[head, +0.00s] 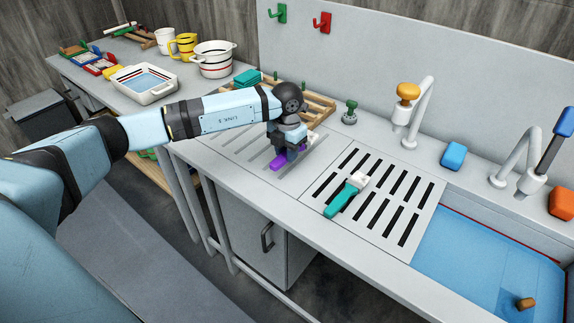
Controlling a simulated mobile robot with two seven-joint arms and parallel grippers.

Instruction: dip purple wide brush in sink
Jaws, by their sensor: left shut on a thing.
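The purple wide brush (279,163) lies at the ribbed left part of the counter, with its purple handle showing below my left gripper. My left gripper (289,150) points down and is shut on the brush; the gripper hides much of it. A pale part shows just right of the gripper, perhaps the brush head. I cannot tell whether the brush touches the counter. The sink (480,262) at the lower right holds blue water, with a small brown plug-like piece (524,303) in it. My right gripper is not in view.
A teal brush (346,196) lies on the slotted drain panel (402,216) between my left gripper and the sink. Two white taps (424,112) (521,160), a blue sponge (453,155) and an orange one (562,200) stand along the back. A wooden rack (315,104) is behind the gripper.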

